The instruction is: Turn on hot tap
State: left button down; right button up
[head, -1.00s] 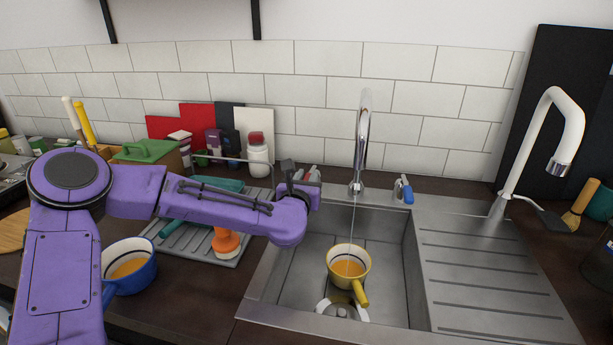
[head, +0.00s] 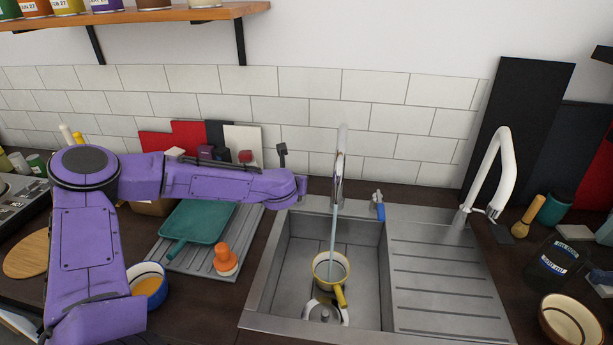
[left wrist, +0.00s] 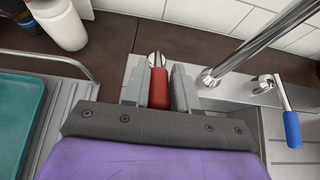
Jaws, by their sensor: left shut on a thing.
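The tap has a chrome spout (head: 341,165) at the back of the steel sink, and it also shows in the left wrist view (left wrist: 255,48). Water (head: 333,235) runs from it into a yellow-handled mug (head: 331,269) in the basin. The red hot-tap handle (left wrist: 158,92) sits left of the spout base, between the fingers of my left gripper (left wrist: 158,80), which is shut on it. My arm hides this handle in the head view. The blue cold-tap handle (head: 380,211) is right of the spout, untouched; it shows in the left wrist view (left wrist: 291,128). My right gripper is not in view.
A drying rack (head: 178,257) with a teal board (head: 201,226) and orange brush (head: 226,261) lies left of the sink. A white bottle (left wrist: 62,24) stands behind. A white curved tap (head: 490,170) stands right. The steel drainboard (head: 435,270) is bare.

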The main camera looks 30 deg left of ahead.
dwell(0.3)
pick_arm(q)
jog(key=c, duration=1)
grip_release()
jog(key=shift+o, duration=0.2)
jog(key=b+v, duration=0.1)
jog(key=v, duration=0.9)
jog(key=shift+r, duration=0.25)
jog(key=shift+s, duration=0.15)
